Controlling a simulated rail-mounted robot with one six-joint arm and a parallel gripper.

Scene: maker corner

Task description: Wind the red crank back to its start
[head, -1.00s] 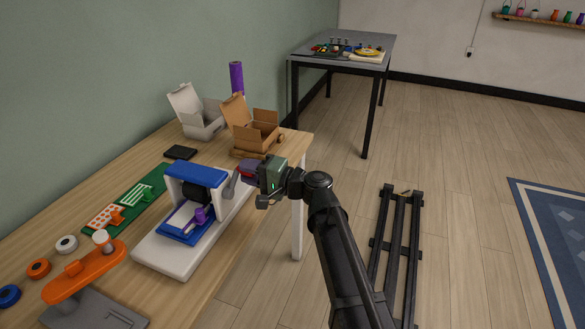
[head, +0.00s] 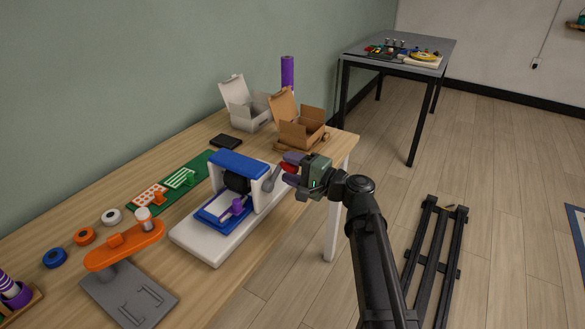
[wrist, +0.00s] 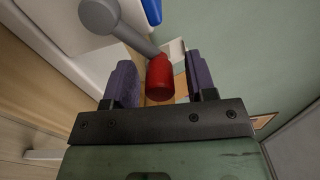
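The red crank grip (head: 290,167) sits at the end of a grey crank arm (head: 271,179) on the right side of a blue-and-white roller press (head: 239,162). In the wrist view the red grip (wrist: 160,78) is between the fingers of my gripper (wrist: 162,82), with a narrow gap on each side. The grey crank arm (wrist: 133,38) runs up and left from it to a round hub (wrist: 98,15). My gripper (head: 291,168) is open around the grip, at the press's right side. The grip's near end is close to the gripper's palm.
An orange-and-grey hand press (head: 125,245) stands at the front left of the wooden table. Open white (head: 247,112) and brown (head: 302,130) boxes stand behind the crank.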

